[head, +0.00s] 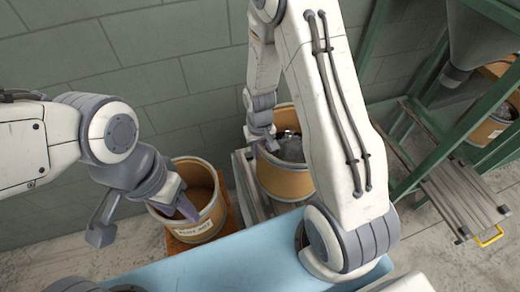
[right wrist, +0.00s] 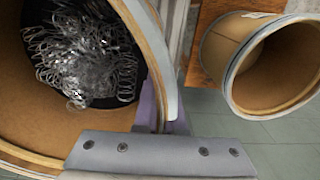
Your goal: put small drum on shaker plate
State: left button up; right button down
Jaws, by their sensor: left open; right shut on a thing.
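A brown fibre drum (head: 285,182) holding coiled metal springs (head: 290,150) stands or hangs over a grey slatted platform (head: 246,185). My right gripper (head: 268,143) is shut on its rim. The right wrist view shows this drum (right wrist: 40,128) large, its rim between the fingers (right wrist: 162,112). My left gripper (head: 145,222) is open at a second brown drum (head: 205,222), which has a label; one finger overlaps its near side, and contact is unclear. This second drum looks empty in the right wrist view (right wrist: 228,55). I cannot tell for certain which surface is the shaker plate.
The labelled drum stands on an orange base (head: 231,215). At the right are a green frame (head: 440,120), a grey hopper (head: 480,40), another drum (head: 485,133) and a slatted plate (head: 462,198) with a yellow handle (head: 490,237). A block wall (head: 185,85) closes the back.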

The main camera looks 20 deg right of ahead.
jog(key=shift+f, duration=0.1)
jog(key=c, duration=1)
grip_release()
notch_tip(320, 180, up, 11)
jog(key=shift+f, duration=0.1)
jog(key=s+a+r+n, duration=0.4)
jog(key=s+a+r, duration=0.1)
jog(key=s, duration=0.5)
jog(key=s+a+r+n+y, duration=0.1)
jog(key=s+a+r+n, duration=0.3)
jog(key=s+a, duration=0.4)
jog(key=shift+s+a+r, duration=0.25)
jog(key=shift+s+r, duration=0.45)
jog(key=shift+s, duration=0.3)
